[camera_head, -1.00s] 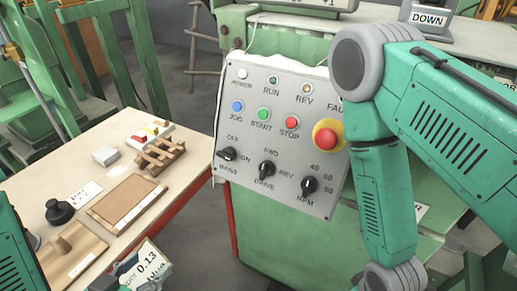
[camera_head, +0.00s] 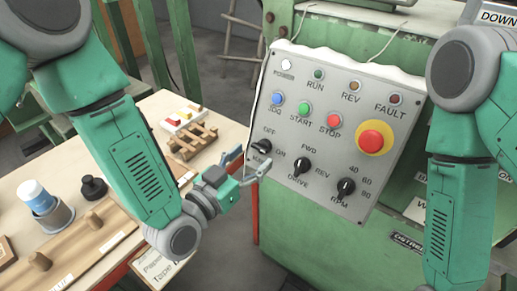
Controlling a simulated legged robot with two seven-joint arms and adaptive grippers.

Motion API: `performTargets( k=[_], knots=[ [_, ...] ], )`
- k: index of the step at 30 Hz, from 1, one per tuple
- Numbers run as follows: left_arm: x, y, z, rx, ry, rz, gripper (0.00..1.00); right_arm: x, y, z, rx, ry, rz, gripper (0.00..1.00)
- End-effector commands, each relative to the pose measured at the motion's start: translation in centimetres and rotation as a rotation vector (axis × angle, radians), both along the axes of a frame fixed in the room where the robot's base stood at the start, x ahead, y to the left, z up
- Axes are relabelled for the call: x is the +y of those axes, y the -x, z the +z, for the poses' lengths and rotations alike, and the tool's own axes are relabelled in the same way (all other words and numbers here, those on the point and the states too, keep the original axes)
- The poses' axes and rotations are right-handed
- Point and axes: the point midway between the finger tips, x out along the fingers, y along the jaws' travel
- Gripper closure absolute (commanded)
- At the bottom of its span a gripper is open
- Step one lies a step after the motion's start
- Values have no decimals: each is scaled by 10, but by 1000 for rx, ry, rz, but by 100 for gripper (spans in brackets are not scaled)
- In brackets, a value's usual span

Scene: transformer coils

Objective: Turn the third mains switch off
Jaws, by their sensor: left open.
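The grey control panel (camera_head: 340,128) is on the front of a green machine. Its black mains switch (camera_head: 262,146) is the left knob of the lower row, between the OFF and ON labels. I cannot tell exactly which way it points. It is the only mains switch I can make out. My left gripper (camera_head: 250,160) is open, with its fingertips close to this knob at its lower left. One finger covers part of the MAINS label. I cannot tell whether it touches the knob. My right arm shows at the right; its gripper is out of view.
The drive knob (camera_head: 302,166) and RPM knob (camera_head: 345,187) sit right of the mains switch. A red emergency button (camera_head: 373,138) stands out above them. A table (camera_head: 25,217) at the left holds a wooden rack (camera_head: 192,141) and other parts.

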Motion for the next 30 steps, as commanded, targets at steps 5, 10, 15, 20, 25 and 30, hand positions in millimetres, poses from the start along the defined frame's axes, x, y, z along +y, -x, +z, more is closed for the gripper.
performTargets(
  k=[5, 10, 15, 20, 25, 30],
  knots=[
    [-13, -18, 0, -1, -1, 0, 43, 0, 0, 1, 0, 0, 0, 100],
    [-17, -23, -1, 2, -1, 0, 43, 0, 0, 1, 0, 0, 0, 100],
    [-18, -23, -1, 2, -1, 0, 43, 0, 0, 1, 0, 0, 0, 100],
    [-17, -23, -1, 2, -1, 0, 78, 0, 0, 1, 0, 0, 0, 100],
    [-18, -23, -1, 2, -1, -1, 92, 0, 0, 1, 0, 0, 0, 100],
    [-18, -22, -1, 10, 10, 5, 92, 0, 0, 1, 0, 0, 0, 100]
  ],
)
